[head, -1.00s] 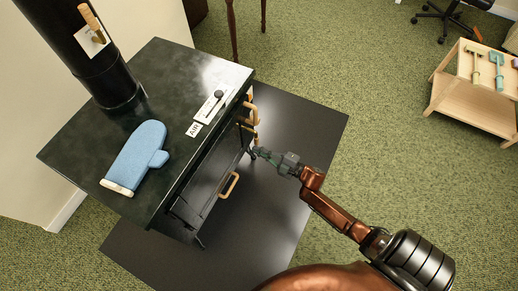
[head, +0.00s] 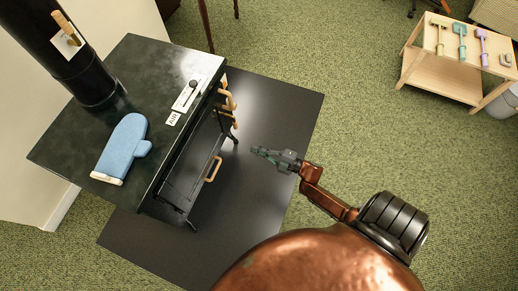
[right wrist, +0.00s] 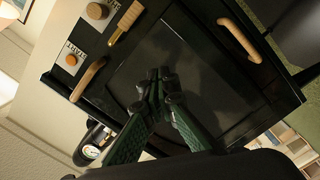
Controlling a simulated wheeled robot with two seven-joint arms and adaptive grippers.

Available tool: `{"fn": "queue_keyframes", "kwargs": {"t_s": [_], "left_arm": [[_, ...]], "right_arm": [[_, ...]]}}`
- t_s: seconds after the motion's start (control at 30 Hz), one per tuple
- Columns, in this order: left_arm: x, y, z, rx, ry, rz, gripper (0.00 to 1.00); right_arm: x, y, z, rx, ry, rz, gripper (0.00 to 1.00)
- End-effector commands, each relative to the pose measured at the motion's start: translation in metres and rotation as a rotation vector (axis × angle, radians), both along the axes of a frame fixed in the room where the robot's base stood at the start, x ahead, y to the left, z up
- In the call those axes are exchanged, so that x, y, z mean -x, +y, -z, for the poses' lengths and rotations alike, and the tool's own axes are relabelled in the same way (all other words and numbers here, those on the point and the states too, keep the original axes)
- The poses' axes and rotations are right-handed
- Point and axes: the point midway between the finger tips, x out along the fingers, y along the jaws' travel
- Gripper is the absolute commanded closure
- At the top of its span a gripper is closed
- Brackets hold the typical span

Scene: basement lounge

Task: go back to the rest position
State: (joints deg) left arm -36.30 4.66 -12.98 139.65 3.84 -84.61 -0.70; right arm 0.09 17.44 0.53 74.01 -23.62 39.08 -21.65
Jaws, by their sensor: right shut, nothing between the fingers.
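My right gripper (head: 264,153) is shut and empty in the head view. It hangs over the dark floor plate, to the right of the black stove (head: 130,75) and apart from its handles. In the right wrist view the two green fingers (right wrist: 163,75) meet at their tips in front of the stove's dark front panel (right wrist: 190,60). My left gripper does not show in either view.
A blue oven mitt (head: 124,148) lies on the stove top. Wooden handles (head: 213,169) stick out from the stove front. A dark floor plate (head: 285,115) lies under the stove. A wooden rack (head: 440,75) with several tools stands at the upper right. Green carpet is clear between.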

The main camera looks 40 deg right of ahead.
Motion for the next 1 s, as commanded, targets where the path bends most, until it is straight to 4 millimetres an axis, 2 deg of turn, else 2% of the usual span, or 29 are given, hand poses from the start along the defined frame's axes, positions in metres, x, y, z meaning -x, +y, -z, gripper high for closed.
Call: {"fn": "queue_keyframes", "kwargs": {"t_s": [0.2,0.33,0.67,0.77,0.87,1.0], "left_arm": [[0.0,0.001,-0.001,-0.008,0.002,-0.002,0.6],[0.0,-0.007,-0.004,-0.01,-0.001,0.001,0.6],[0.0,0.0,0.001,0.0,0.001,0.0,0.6],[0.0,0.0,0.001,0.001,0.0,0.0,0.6],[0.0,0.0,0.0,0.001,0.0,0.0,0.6],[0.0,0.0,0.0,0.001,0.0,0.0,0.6]], "right_arm": [[0.0,0.0,0.001,0.0,0.0,-0.001,1.0],[0.0,0.001,0.0,0.0,0.0,-0.001,1.0],[0.002,0.001,0.003,-0.009,0.024,0.02,1.0],[0.009,-0.002,0.013,-0.034,0.096,0.081,1.0],[0.024,-0.005,0.028,-0.08,0.217,0.182,1.0],[0.061,-0.007,0.05,-0.168,0.423,0.341,1.0]]}}
